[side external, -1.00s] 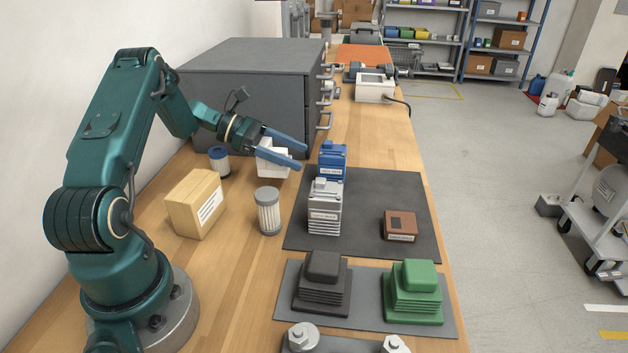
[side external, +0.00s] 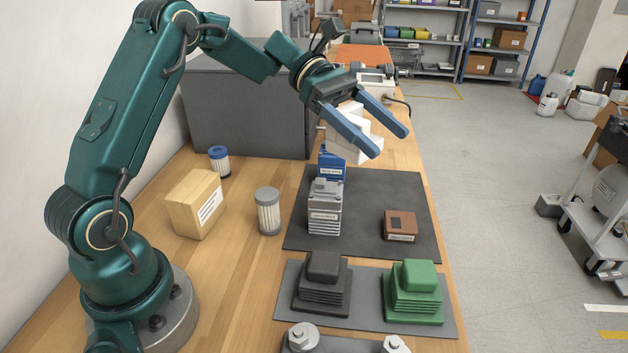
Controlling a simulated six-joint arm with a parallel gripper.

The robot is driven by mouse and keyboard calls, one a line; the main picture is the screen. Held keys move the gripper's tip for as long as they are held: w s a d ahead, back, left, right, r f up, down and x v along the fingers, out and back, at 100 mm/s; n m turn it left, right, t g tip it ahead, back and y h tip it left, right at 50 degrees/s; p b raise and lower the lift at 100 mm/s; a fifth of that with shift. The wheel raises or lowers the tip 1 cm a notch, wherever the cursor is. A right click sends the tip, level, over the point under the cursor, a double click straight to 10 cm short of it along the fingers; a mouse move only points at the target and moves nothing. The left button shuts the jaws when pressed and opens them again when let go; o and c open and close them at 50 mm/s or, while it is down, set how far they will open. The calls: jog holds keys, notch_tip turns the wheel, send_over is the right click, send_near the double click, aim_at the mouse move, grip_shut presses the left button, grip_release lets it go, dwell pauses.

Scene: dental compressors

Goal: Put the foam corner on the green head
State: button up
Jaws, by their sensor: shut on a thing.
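The foam corner (side external: 344,146) is a white stepped block, held in the air between the blue fingers of my gripper (side external: 380,142). My gripper is shut on it, and the fingers hide part of it. It hangs above and behind the blue block, toward the back of the dark mat. The green head (side external: 414,290) is a finned green block with a smaller raised top. It stands at the front right on a grey mat, well apart from my gripper. Its top is bare.
A black head (side external: 322,283) stands left of the green head on the grey mat (side external: 367,312). A silver finned block (side external: 325,207), a blue block (side external: 331,165) and a brown box (side external: 400,226) are on the dark mat (side external: 365,205). A cardboard box (side external: 195,203) and two filters (side external: 268,211) stand left.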

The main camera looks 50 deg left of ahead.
jog(key=s+d+m+g, duration=0.2)
jog(key=d, duration=0.4)
send_over(438, 298)
notch_tip(438, 298, down, 7)
jog(key=shift+f, duration=1.5)
jog(key=o, duration=1.2)
jog(key=shift+f, duration=0.1)
jog(key=shift+c, duration=0.2)
